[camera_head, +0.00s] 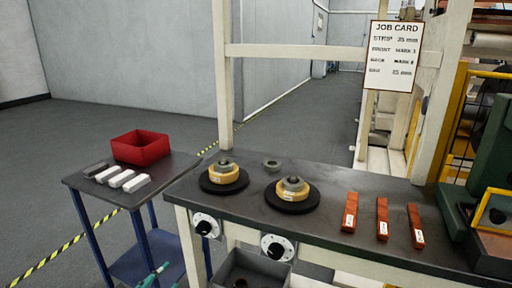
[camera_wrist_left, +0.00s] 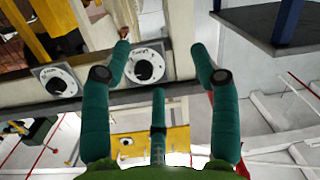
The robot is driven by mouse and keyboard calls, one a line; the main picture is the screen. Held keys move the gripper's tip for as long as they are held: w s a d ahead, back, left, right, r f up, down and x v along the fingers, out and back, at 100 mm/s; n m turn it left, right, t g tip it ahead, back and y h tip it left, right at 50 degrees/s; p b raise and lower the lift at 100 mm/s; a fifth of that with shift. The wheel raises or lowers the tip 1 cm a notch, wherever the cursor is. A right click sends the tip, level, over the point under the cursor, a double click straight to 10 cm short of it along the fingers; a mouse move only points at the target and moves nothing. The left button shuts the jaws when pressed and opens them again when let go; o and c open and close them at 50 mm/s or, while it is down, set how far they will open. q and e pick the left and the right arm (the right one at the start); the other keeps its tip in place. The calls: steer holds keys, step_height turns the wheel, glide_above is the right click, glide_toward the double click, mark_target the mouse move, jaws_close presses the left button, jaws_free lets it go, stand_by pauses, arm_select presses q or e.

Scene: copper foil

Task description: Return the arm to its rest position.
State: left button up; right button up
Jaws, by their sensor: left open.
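My left gripper (camera_head: 158,276) shows only as teal fingertips at the bottom edge of the head view, in front of the lower part of the side table. In the left wrist view its teal fingers (camera_wrist_left: 160,66) are spread apart, with nothing between them. They are below the bench front, where a dial (camera_wrist_left: 145,64) shows behind the gap. The rest of the left arm is hidden in the head view. My right gripper is in neither view.
The dark workbench (camera_head: 240,203) carries two round black bases (camera_head: 290,204) with yellow rings and several copper-coloured strips (camera_head: 382,218). A grey bin (camera_head: 250,268) sits below its dials. The side table (camera_head: 172,178) holds a red box (camera_head: 140,149) and small blocks. Open floor (camera_head: 80,130) lies behind.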

arm_select(q)
steer(key=s+a+f+g+y+p, duration=0.2)
steer(key=s+f+g+p, duration=0.2)
steer(key=s+f, duration=0.65)
steer(key=s+a+f+g+y+p, duration=0.3)
steer(key=s+f, duration=0.5)
steer(key=f, duration=0.6)
steer(key=s+d+f+m+g+p, duration=0.1)
steer(key=s+d+f+g+p, duration=0.1)
steer(key=s, duration=0.7)
steer(key=s+d+f+m+g+p, duration=0.1)
steer(key=s+d+f+g+p, duration=0.1)
steer(key=s, duration=0.7)
steer(key=s+d+f+g+p, duration=0.3)
steer(key=s+d, duration=0.2)
steer(key=s, duration=0.5)
steer(key=shift+d+f+m+g, duration=0.4)
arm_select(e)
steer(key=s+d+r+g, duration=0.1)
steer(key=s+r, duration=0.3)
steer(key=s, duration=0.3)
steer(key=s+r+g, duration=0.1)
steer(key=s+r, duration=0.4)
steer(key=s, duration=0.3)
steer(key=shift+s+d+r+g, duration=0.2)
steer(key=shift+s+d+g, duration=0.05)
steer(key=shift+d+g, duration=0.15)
